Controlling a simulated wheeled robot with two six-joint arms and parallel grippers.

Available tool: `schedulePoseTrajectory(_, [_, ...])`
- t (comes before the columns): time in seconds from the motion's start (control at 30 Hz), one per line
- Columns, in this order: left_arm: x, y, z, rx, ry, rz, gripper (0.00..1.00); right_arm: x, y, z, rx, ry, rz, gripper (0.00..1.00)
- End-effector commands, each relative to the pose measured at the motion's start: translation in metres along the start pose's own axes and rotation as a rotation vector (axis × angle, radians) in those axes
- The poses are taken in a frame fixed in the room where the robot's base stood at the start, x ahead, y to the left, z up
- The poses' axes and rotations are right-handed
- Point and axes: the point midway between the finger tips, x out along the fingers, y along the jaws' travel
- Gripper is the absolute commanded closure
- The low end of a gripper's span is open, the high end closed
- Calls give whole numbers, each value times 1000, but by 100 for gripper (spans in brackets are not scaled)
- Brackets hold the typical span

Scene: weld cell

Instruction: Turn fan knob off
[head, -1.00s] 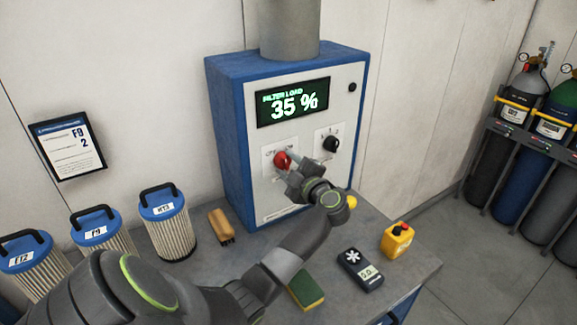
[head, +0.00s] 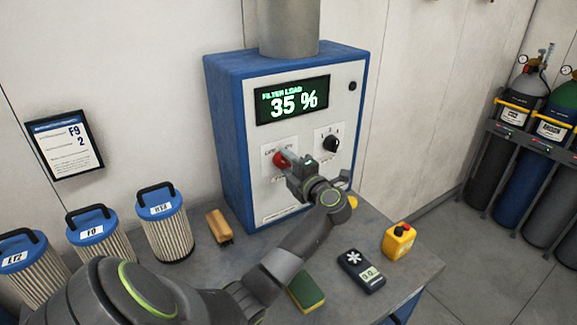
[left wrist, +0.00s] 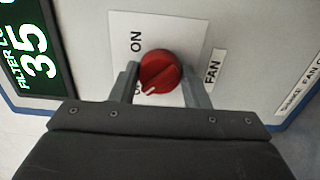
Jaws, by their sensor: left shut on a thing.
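The red fan knob (head: 279,160) is on the white front panel of the blue filter cabinet (head: 227,140). In the left wrist view the knob (left wrist: 160,70) sits beside the words FAN and ON. Its white mark points to the lower left of that picture, towards a second label that a finger partly hides. My left gripper (head: 288,160) is at the panel, shut on the knob, with one finger on each side of it. The gripper hides part of the knob in the head view. My right gripper is not in view.
A black knob (head: 331,144) is right of the red one, below the FILTER LOAD display (head: 293,101) reading 35 %. On the bench are a brush (head: 219,227), a sponge (head: 306,291), a dark handheld meter (head: 361,271), a yellow box (head: 398,240) and several filters (head: 165,222).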

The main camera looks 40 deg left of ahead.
Motion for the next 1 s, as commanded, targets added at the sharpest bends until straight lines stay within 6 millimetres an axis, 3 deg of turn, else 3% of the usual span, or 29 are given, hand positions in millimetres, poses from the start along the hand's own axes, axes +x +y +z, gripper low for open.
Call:
schedulePoseTrajectory(0.37, [0, -2, 0, -6, 2, -4, 81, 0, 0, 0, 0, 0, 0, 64])
schedulePoseTrajectory(0.4, [0, -2, 0, -6, 1, -4, 57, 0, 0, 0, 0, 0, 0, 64])
schedulePoseTrajectory(0.57, [0, -1, 0, -5, 1, -3, 36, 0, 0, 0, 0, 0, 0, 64])
schedulePoseTrajectory(0.87, [-2, -1, 0, -5, 0, -2, 36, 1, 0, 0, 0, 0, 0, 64])
schedulePoseTrajectory(1.0, [-14, -3, 1, -7, -2, -3, 36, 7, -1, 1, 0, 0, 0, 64])
